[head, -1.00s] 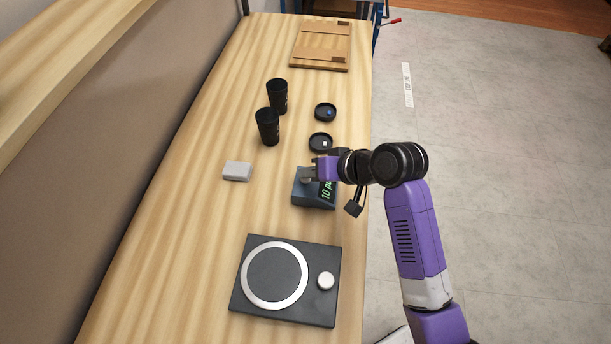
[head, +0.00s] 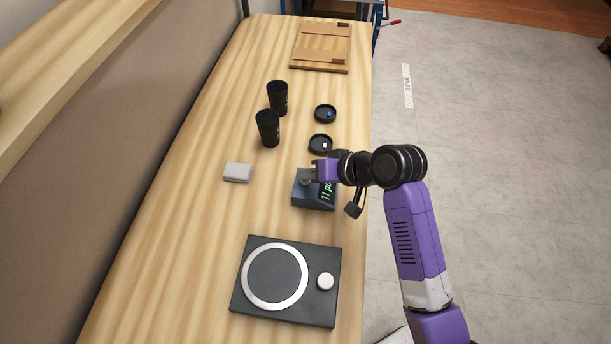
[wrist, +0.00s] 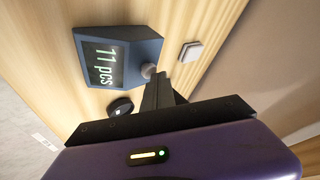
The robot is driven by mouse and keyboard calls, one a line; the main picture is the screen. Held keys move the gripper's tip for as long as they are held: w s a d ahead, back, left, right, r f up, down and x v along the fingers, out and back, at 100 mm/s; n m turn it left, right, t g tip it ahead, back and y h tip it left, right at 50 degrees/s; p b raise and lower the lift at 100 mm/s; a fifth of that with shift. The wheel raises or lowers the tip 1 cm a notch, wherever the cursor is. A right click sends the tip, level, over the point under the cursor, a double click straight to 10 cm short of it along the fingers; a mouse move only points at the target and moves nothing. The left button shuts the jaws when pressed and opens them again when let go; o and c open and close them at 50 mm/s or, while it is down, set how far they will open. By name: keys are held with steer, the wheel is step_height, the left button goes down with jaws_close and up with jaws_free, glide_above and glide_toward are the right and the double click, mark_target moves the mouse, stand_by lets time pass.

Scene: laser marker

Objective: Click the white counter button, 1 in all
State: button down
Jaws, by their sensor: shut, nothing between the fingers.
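The counter (head: 313,200) is a dark blue-grey box near the right edge of the table, with a sloped display. Its green digits read "11 pcs"; the display (wrist: 103,64) also shows in the wrist view. My gripper (head: 308,176) is over the counter in the head view. Its fingers are shut with nothing between them, and their tips are at the button, partly covering it. I cannot tell whether they still touch it.
A black plate with a silver ring (head: 246,284) and a white knob (head: 325,281) lies in front. A small white block (head: 237,172) lies left of the counter. Two black cups (head: 268,128), two black round dishes (head: 321,143) and a wooden board (head: 320,65) stand behind.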

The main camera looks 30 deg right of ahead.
mark_target(309, 181)
steer(key=shift+r+p, duration=0.55)
steer(key=shift+r, duration=0.1)
step_height(309, 181, up, 5)
steer(key=p, duration=0.5)
stand_by(0.8)
steer(key=w+d+r+t+h, duration=0.2)
steer(key=w+d+r+t, duration=0.2)
steer(key=r, duration=0.1)
steer(key=s+d+r+t+h, duration=0.1)
steer(key=s+d+t+h, duration=0.15)
steer(key=s, duration=0.25)
steer(key=s+a+n+b, duration=0.1)
steer(key=s+a, duration=0.2)
steer(key=s, duration=1.3)
steer(key=s+a+r+n+b, duration=0.1)
steer(key=s+a, duration=0.3)
steer(key=s, duration=1.2)
steer(key=shift+s+r+n+b, duration=0.2)
steer(key=shift+s+n+b, duration=0.2)
steer(key=shift+n, duration=0.1)
